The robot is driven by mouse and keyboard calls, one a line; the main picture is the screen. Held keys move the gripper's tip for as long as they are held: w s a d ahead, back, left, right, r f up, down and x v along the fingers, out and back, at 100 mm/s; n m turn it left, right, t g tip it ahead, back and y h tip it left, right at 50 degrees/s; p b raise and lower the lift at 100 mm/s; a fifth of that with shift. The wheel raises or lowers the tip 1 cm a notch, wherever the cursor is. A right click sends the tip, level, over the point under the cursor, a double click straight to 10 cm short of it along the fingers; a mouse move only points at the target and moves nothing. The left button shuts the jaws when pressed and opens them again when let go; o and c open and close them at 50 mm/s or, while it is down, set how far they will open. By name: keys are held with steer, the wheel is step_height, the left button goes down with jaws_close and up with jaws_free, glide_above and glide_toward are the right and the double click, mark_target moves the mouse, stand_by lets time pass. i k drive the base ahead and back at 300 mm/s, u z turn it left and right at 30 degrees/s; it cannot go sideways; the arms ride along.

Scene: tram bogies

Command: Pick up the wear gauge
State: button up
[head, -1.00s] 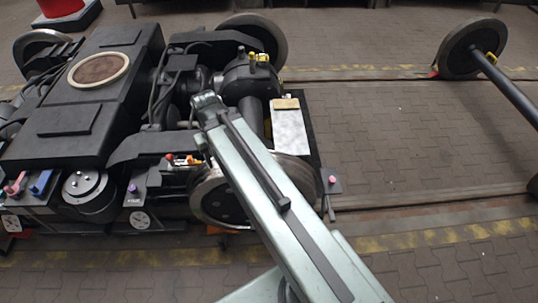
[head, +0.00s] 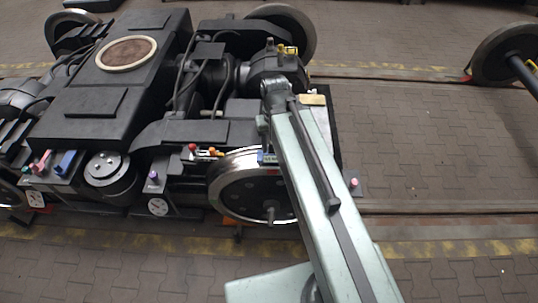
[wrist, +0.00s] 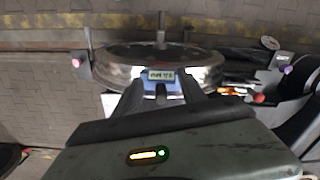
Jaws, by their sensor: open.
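The wear gauge (wrist: 161,79), a small blue device with a pale digital display, sits at the rim of a bogie wheel (wrist: 120,66) in the wrist view. It also shows as a small blue patch (head: 267,157) on top of the near wheel (head: 240,190) in the head view, partly hidden by my arm. My gripper (wrist: 163,88) is open, with one finger on each side of the gauge's lower part in the wrist view. I cannot tell whether the fingers touch it. In the head view my arm hides most of the gripper.
The dark bogie frame (head: 95,105) fills the left and middle. Small coloured items, red, white and orange (head: 205,152), lie on it left of the gauge. Purple (head: 153,175) and pink (head: 354,182) knobs stand nearby. Another wheelset (head: 505,52) is at the right. The paved floor between is clear.

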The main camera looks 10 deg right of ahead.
mark_target(272, 153)
steer(key=u, duration=0.4)
steer(key=k, duration=0.9)
steer(key=z, duration=1.55)
steer(key=k, duration=0.2)
steer(key=u, duration=2.45)
steer(key=i, duration=1.95)
steer(key=z, duration=0.55)
steer(key=k, duration=0.85)
steer(key=z, duration=0.15)
steer(key=i, duration=0.85)
steer(key=u, duration=0.1)
